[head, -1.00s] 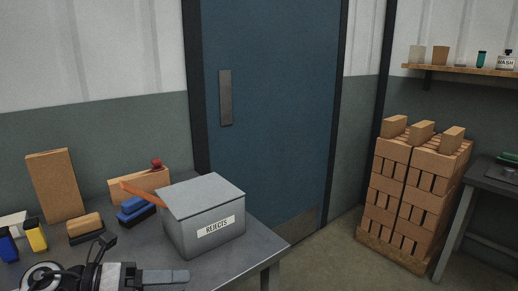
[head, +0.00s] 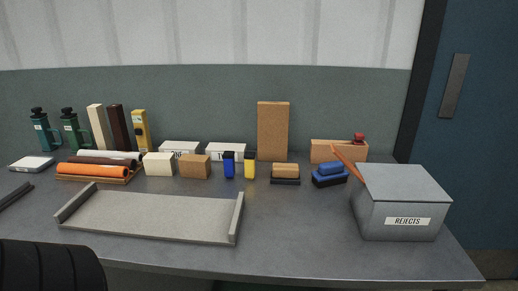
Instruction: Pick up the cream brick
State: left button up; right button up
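A cream brick (head: 158,164) sits on the grey table, left of the middle, beside a tan brick (head: 195,167). A taller cream block (head: 98,127) stands upright farther back and left, next to a dark brown one (head: 117,126). Neither of my grippers shows in the head view, so nothing is seen holding or touching the cream brick. A dark ribbed shape fills the lower left corner; I cannot tell what it is.
A shallow grey tray (head: 150,217) lies in front of the bricks. Orange and other rolls (head: 93,171) are to the left. A grey rejects box (head: 402,203) stands at the right. Blue and yellow small items (head: 249,166) are right of the tan brick. The table's front right is clear.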

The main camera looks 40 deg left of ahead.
aim_at(155, 164)
jog(key=u, duration=2.15)
